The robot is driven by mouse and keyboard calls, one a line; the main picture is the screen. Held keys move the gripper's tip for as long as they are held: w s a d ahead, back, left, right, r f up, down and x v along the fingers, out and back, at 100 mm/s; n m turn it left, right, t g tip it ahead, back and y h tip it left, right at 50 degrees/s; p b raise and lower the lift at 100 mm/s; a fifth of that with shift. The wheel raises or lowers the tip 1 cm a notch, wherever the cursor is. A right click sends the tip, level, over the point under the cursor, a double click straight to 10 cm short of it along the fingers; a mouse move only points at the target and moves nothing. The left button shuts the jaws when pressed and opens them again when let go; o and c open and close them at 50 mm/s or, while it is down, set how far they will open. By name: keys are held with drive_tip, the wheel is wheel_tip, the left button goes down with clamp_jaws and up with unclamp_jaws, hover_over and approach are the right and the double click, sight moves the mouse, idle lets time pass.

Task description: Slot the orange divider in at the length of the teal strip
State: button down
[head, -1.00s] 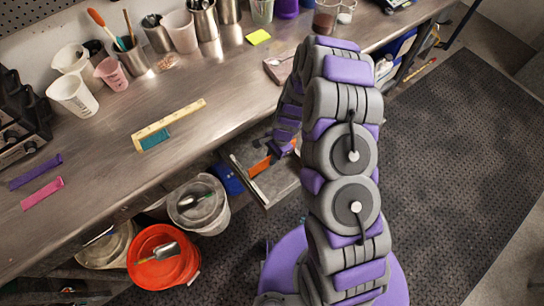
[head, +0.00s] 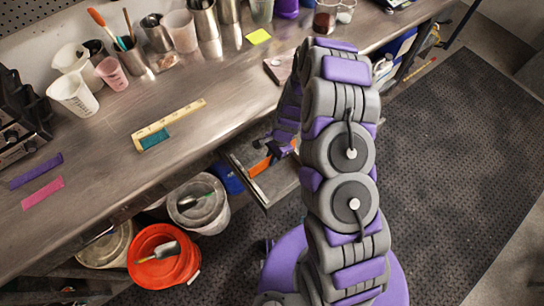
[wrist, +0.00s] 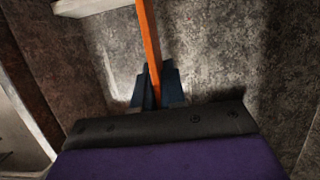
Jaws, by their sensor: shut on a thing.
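The orange divider (head: 259,167) is a thin strip inside the open drawer (head: 267,203) below the bench edge. My gripper (wrist: 154,88) is shut on the orange divider (wrist: 148,38), which runs up from between the dark fingertips in the wrist view. In the head view my gripper (head: 272,151) is at the drawer, partly hidden by my arm. The teal strip (head: 154,140) lies on the bench along the near edge of a yellow ruler (head: 185,115), at its left end. I cannot tell whether the divider sits in a slot.
A purple strip (head: 36,171) and a pink strip (head: 43,193) lie at the bench's left. Cups and metal canisters stand along the back. Buckets, one orange-red (head: 172,270), stand left of the drawer. Dark matting (head: 460,150) covers the floor at right.

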drive_tip(key=shift+f+b, duration=0.9)
drive_tip(key=shift+f, duration=1.7)
drive_tip(key=c, duration=1.1)
unclamp_jaws()
drive_tip(key=shift+r, duration=0.1)
drive_tip(key=p+v, duration=0.3)
drive_tip(key=v, duration=1.3)
drive_tip(key=shift+d+r, duration=0.1)
drive_tip(key=shift+r, duration=0.4)
drive_tip(key=shift+w, duration=0.1)
